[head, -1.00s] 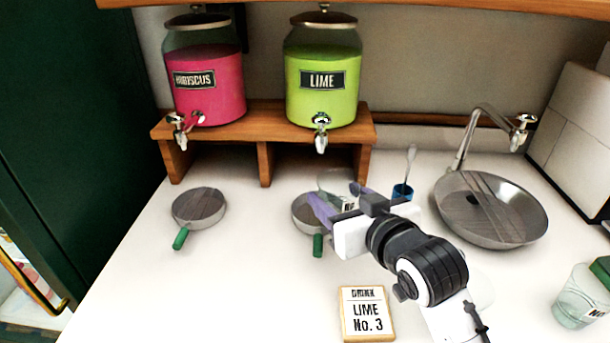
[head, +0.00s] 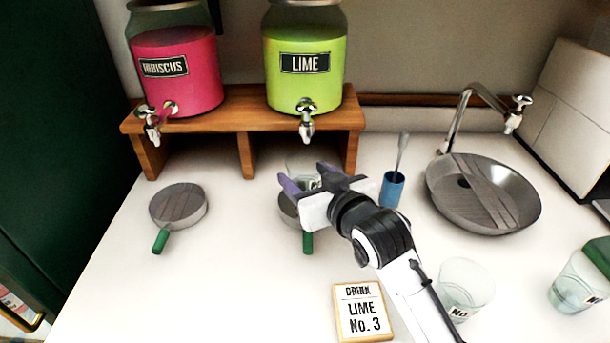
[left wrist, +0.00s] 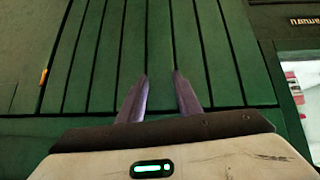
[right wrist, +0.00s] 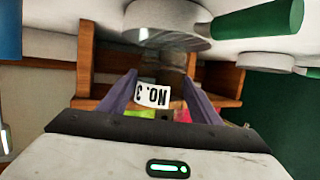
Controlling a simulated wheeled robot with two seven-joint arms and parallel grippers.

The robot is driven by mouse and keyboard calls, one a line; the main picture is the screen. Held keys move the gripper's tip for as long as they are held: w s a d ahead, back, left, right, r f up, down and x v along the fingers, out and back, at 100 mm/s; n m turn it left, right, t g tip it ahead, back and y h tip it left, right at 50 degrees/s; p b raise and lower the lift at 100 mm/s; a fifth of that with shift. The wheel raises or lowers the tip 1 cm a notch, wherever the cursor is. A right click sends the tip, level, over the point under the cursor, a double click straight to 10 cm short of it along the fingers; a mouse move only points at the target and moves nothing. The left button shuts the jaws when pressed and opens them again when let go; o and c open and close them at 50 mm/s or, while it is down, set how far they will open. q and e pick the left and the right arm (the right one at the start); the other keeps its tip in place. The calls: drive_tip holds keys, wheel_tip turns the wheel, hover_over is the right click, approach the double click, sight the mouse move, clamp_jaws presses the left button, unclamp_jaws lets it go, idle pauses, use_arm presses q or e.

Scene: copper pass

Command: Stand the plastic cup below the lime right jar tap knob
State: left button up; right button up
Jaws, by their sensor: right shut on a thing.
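My right gripper (head: 310,182) is shut on the clear plastic cup (head: 303,166). In the right wrist view, the cup's upside-down "No. 3" label (right wrist: 152,96) shows between the fingers. The cup is in front of the wooden stand, below the tap (head: 306,122) of the lime jar (head: 304,68), by a round pan (head: 286,206) with a green handle. The gripper hides part of the cup and pan; I cannot tell whether the cup touches it. My left gripper (left wrist: 160,82) is open and empty, facing dark green panels.
The wooden stand (head: 245,118) also holds the hibiscus jar (head: 175,75), with another pan (head: 180,204) below. A blue holder (head: 392,190) and sink basin (head: 485,195) are to the right. A drink card (head: 361,310) and two other cups (head: 465,282) (head: 575,285) are nearer.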

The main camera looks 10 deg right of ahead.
drive_tip(key=o, duration=1)
drive_tip(key=shift+r, duration=0.1)
drive_tip(key=v, duration=1.2)
drive_tip(key=shift+b, duration=0.35)
